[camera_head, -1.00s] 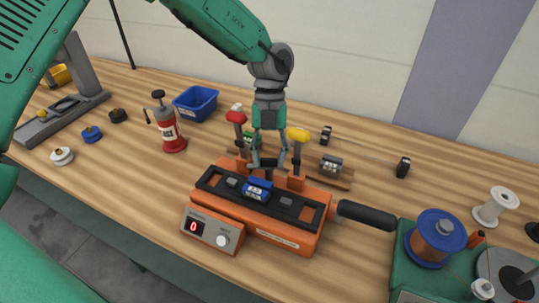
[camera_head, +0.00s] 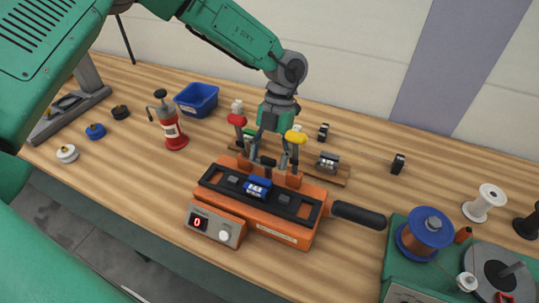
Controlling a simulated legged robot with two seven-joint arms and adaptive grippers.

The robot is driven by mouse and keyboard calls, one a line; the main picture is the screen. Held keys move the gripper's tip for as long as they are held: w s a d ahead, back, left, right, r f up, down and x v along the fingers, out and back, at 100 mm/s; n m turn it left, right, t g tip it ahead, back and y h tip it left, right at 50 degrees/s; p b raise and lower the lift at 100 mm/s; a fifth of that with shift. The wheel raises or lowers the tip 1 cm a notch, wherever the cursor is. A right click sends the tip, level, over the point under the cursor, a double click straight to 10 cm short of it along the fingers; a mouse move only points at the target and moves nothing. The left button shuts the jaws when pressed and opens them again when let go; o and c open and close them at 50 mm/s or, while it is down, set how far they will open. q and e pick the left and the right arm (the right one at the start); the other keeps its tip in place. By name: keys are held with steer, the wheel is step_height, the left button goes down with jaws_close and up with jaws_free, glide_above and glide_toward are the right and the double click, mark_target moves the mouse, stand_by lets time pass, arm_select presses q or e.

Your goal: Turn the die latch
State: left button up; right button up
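An orange die machine (camera_head: 312,232) stands on the bench with a long black handle on its right. A blue die block (camera_head: 257,187) sits in its black top rail (camera_head: 225,181). Behind the rail rise a red-knobbed lever (camera_head: 237,120) and a yellow-knobbed lever (camera_head: 296,137). A small dark part (camera_head: 267,161) shows behind the blue block; I cannot tell if it is the latch. My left gripper (camera_head: 268,160) points down between the two levers, its fingers apart, just behind the blue block. Whether it touches anything is unclear. My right gripper is not in view.
A display box (camera_head: 214,226) reading 0 is at the machine's front. A wooden rack (camera_head: 335,176) lies behind. A green spool machine (camera_head: 398,262) is at the right.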

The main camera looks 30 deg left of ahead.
arm_select(q)
steer(key=shift+w+r, duration=0.1)
steer(key=shift+r, duration=0.1)
steer(key=v, duration=1.1)
steer(key=shift+w+r, duration=0.15)
steer(key=shift+r, duration=0.05)
